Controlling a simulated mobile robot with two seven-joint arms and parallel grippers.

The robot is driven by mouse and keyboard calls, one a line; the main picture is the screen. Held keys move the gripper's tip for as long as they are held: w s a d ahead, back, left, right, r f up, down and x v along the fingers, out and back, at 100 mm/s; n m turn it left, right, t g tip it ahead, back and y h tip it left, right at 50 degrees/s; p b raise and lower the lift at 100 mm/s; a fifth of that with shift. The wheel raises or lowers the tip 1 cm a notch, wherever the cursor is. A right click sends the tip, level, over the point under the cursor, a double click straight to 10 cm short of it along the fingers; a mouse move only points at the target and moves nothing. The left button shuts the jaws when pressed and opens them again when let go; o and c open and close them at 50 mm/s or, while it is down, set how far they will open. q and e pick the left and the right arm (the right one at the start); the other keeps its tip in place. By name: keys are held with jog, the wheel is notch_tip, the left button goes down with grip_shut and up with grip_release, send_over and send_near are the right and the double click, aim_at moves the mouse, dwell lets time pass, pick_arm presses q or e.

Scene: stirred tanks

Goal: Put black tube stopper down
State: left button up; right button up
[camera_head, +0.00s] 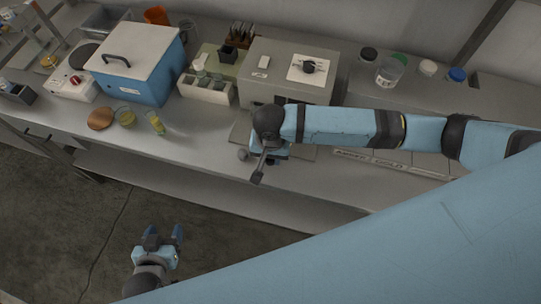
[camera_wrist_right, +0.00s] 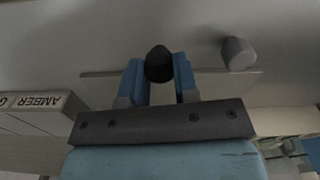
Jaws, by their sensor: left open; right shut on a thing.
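The black tube stopper (camera_wrist_right: 159,64) sits between the two blue fingers of my right gripper (camera_wrist_right: 158,76) in the right wrist view. The gripper is shut on it. In the head view my right wrist hangs over the front part of the bench and hides the stopper. A grey stopper-like piece (camera_wrist_right: 238,54) stands apart, to the right of the fingers in the wrist view. A flat grey board (camera_wrist_right: 215,84) lies below the gripper. I cannot tell whether the black stopper touches a surface. My left gripper (camera_head: 164,234) is open and empty, out over the floor.
Behind my right wrist stands a grey box (camera_head: 275,82). A blue box with a white lid (camera_head: 155,80), a tray of cups (camera_head: 207,90) and small glass vessels (camera_head: 155,122) are to the left. Jars (camera_head: 388,72) stand at the back right. The bench front between is clear.

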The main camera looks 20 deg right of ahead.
jog(key=shift+f, duration=0.55)
jog(key=shift+f, duration=0.1)
jog(key=o, duration=0.9)
notch_tip(320, 180, up, 12)
